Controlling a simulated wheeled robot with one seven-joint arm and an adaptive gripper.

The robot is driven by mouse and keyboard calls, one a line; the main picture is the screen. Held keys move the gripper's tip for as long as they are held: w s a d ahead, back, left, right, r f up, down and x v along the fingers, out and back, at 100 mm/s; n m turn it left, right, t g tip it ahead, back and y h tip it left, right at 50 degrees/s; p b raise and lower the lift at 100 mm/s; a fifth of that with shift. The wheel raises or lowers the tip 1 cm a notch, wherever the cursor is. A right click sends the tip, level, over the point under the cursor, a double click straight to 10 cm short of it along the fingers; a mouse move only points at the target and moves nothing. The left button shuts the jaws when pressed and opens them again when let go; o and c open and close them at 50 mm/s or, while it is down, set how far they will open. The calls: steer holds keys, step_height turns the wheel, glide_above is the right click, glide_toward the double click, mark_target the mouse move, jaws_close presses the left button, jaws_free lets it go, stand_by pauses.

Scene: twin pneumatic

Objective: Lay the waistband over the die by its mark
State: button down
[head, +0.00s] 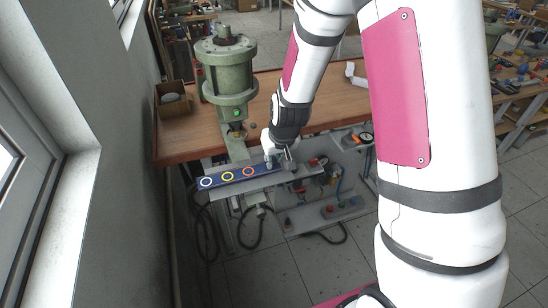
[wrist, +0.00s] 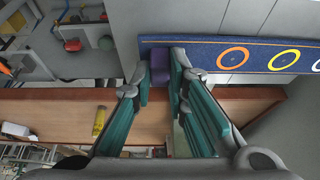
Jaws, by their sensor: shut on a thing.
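The waistband (head: 238,175) is a flat dark blue strip with a white, a yellow and an orange ring along it. It reaches left from my gripper (head: 279,161), in front of the bench, and looks straight. In the wrist view, my gripper (wrist: 160,66) has its teal-padded fingers on the end of the waistband (wrist: 200,53), where a purple patch shows between the tips. The green press (head: 228,80) stands upright on the bench. A small brassy part (head: 237,133) sits below its cylinder; I cannot tell whether this is the die. I cannot make out a mark on it.
The wooden bench (head: 190,137) runs behind the waistband. A cardboard box (head: 173,100) stands at its left end, near the wall. A grey panel (head: 345,165) with fittings and hoses is at its front. A yellow item (wrist: 99,121) lies on the bench.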

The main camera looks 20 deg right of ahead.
steer(key=shift+f, duration=0.3)
stand_by(0.4)
steer(key=c, duration=1.5)
jaws_free()
steer(key=s+f+v, duration=0.1)
steer(key=s+v, duration=0.2)
steer(key=v, duration=2.2)
steer(key=shift+t, duration=0.5)
steer(key=s+r, duration=0.2)
steer(key=s, duration=0.2)
steer(key=s+r, duration=0.1)
steer(key=s, duration=0.3)
steer(key=s+r+b, duration=0.1)
steer(key=s+r, duration=0.1)
steer(key=s, duration=0.2)
steer(key=shift+s+r, duration=0.1)
steer(key=shift+r, duration=0.25)
